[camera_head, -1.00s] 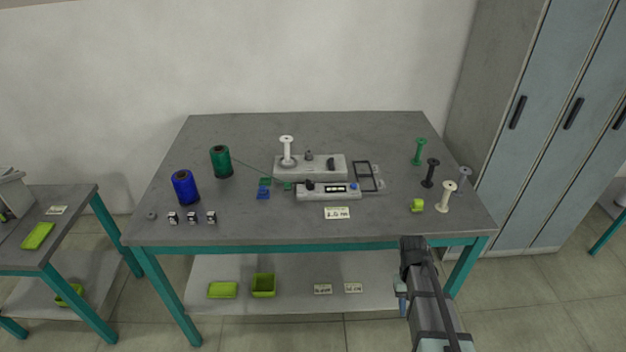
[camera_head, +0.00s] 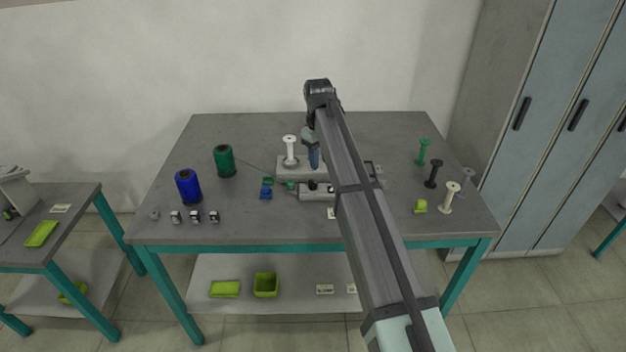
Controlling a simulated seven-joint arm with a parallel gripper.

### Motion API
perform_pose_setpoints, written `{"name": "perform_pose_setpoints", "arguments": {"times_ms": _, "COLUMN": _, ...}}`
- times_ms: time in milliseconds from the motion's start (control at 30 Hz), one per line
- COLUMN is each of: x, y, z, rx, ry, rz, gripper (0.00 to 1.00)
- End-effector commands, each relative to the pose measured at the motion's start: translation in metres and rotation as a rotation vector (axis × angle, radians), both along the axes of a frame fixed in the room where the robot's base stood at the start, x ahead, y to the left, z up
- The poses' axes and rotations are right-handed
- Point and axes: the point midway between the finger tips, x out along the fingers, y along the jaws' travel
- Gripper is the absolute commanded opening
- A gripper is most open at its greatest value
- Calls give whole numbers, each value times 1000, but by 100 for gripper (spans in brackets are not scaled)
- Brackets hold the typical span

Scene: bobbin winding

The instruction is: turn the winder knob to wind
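The winder is a light grey box (camera_head: 287,174) in the middle of the table. A white bobbin (camera_head: 290,148) stands upright at its left end. My arm reaches across the table from the front right and covers the winder's right part, including its dark knob. My gripper (camera_head: 314,160) points down just right of the white bobbin, over the winder. It is too small to tell whether its fingers are open or touch anything. A lower control unit (camera_head: 318,195) lies in front of the winder, partly behind my arm.
Green (camera_head: 224,161) and blue (camera_head: 188,187) thread spools stand at the left, with a thread running from the green one toward the winder. Several empty bobbins, one black (camera_head: 433,174), stand at the right. The back of the table is clear.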

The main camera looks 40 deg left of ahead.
Motion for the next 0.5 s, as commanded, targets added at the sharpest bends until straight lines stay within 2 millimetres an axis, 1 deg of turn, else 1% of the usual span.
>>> {"name": "perform_pose_setpoints", "arguments": {"times_ms": 33, "x": 7, "y": 19, "z": 12, "rx": 17, "ry": 2, "rz": 35, "gripper": 38}}
{"name": "perform_pose_setpoints", "arguments": {"times_ms": 100, "x": 9, "y": 30, "z": 21, "rx": 32, "ry": 6, "rz": 74, "gripper": 38}}
{"name": "perform_pose_setpoints", "arguments": {"times_ms": 233, "x": 10, "y": 39, "z": 28, "rx": 46, "ry": 7, "rz": 109, "gripper": 38}}
{"name": "perform_pose_setpoints", "arguments": {"times_ms": 367, "x": 9, "y": 38, "z": 19, "rx": 46, "ry": 9, "rz": 114, "gripper": 38}}
{"name": "perform_pose_setpoints", "arguments": {"times_ms": 500, "x": 9, "y": 37, "z": -1, "rx": 46, "ry": 9, "rz": 112, "gripper": 38}}
